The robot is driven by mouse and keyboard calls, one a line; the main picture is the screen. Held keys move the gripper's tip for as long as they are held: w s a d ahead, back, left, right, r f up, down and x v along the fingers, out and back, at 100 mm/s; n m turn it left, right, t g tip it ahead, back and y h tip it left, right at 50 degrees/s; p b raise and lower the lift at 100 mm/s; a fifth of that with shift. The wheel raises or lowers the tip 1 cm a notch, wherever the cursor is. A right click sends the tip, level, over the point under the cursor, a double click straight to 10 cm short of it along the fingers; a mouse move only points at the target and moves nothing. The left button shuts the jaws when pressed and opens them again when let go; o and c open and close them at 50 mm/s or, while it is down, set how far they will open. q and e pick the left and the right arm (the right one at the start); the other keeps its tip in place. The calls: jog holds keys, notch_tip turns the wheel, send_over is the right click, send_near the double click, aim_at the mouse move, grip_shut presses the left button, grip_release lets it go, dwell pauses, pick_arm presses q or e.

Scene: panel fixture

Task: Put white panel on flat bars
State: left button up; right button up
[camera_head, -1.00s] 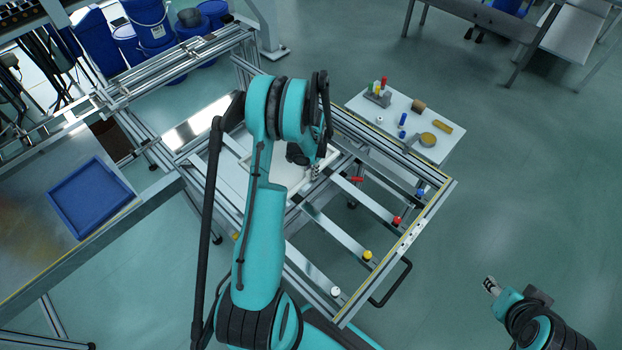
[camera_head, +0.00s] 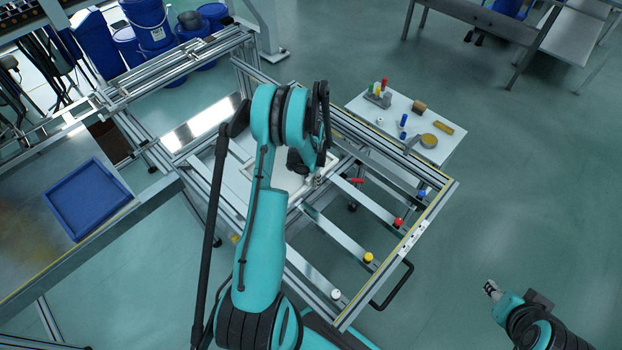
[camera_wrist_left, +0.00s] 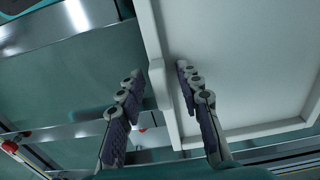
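The white panel (camera_wrist_left: 240,60) fills the right of the left wrist view, with a raised rim and a small tab. In the head view it lies in the frame, mostly hidden behind my left arm. My left gripper (camera_wrist_left: 158,78) is open, one finger on each side of the rim and tab, with small gaps showing. In the head view the left gripper (camera_head: 316,181) is at the panel's near right edge, partly hidden. The flat bars (camera_head: 332,230) cross the frame, with colored knobs at their right ends. My right gripper (camera_head: 491,289) is far right, away from the frame; its fingers are too small to judge.
The aluminum frame (camera_head: 432,213) has a black handle (camera_head: 398,289). A small white table (camera_head: 390,112) with tools stands behind it. A blue tray (camera_head: 88,198) lies on a metal table at left. Floor at right is clear.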

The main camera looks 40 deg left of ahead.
pick_arm(q)
jog(key=shift+r, duration=0.2)
jog(key=d+r+t+p, duration=0.1)
jog(key=d+r+p, duration=0.15)
jog(key=r, duration=0.75)
jog(key=d+r+p, duration=0.1)
jog(key=d+r, duration=0.2)
jog(key=r, duration=0.7)
jog(key=s+d+r+t, duration=0.2)
jog(key=s+d+r, duration=0.2)
jog(key=d+r, duration=0.45)
jog(key=s+d+r+n+t, duration=0.1)
jog(key=s+d+r+t, duration=0.3)
jog(key=s+d, duration=0.6)
jog(key=shift+s+d+r, duration=0.35)
jog(key=shift+s+r, duration=0.25)
jog(key=shift+r, duration=0.25)
